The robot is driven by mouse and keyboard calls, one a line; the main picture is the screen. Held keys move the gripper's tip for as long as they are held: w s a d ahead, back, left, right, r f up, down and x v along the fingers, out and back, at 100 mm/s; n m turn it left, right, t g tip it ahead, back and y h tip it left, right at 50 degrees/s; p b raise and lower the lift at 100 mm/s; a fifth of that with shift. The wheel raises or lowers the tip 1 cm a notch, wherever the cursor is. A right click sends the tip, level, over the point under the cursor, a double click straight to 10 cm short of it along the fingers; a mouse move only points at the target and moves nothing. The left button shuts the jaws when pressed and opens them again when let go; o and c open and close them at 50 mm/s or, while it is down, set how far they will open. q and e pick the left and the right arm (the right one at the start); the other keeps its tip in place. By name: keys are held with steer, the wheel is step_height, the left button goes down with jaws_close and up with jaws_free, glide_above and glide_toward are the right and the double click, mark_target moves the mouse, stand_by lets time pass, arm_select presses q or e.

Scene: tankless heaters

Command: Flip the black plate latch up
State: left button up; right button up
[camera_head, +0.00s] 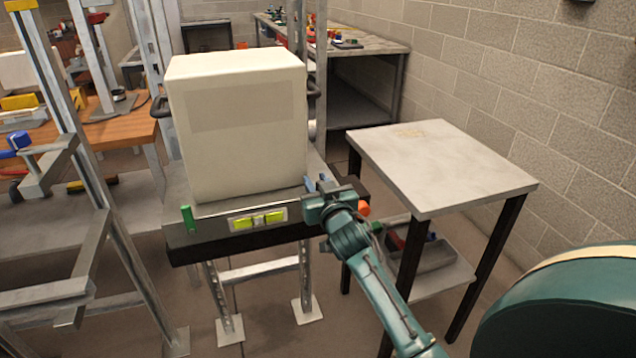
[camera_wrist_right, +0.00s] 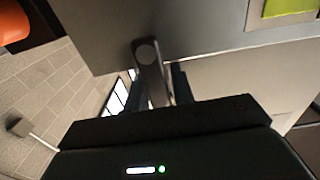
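The black plate latch shows in the right wrist view as a dark bar with a rounded end (camera_wrist_right: 148,52), against a grey plate face. My right gripper (camera_wrist_right: 158,88) has one dark finger on each side of this bar. The left finger lies right against it in the picture; whether both fingers press on it I cannot tell. In the head view my right gripper (camera_head: 322,190) is at the right part of the black-fronted stand (camera_head: 205,241), in front of the white heater box (camera_head: 240,130), and hides the latch. My left gripper is not in view.
A green tab (camera_head: 188,219) stands at the stand's left front corner and an orange knob (camera_head: 363,208) at its right. Yellow-green level vials (camera_head: 258,220) sit on the front. A light-topped table (camera_head: 440,165) stands close on the right. Metal uprights are at left.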

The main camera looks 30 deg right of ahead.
steer(key=o, duration=0.3)
steer(key=v, duration=1.3)
steer(key=shift+s, duration=0.15)
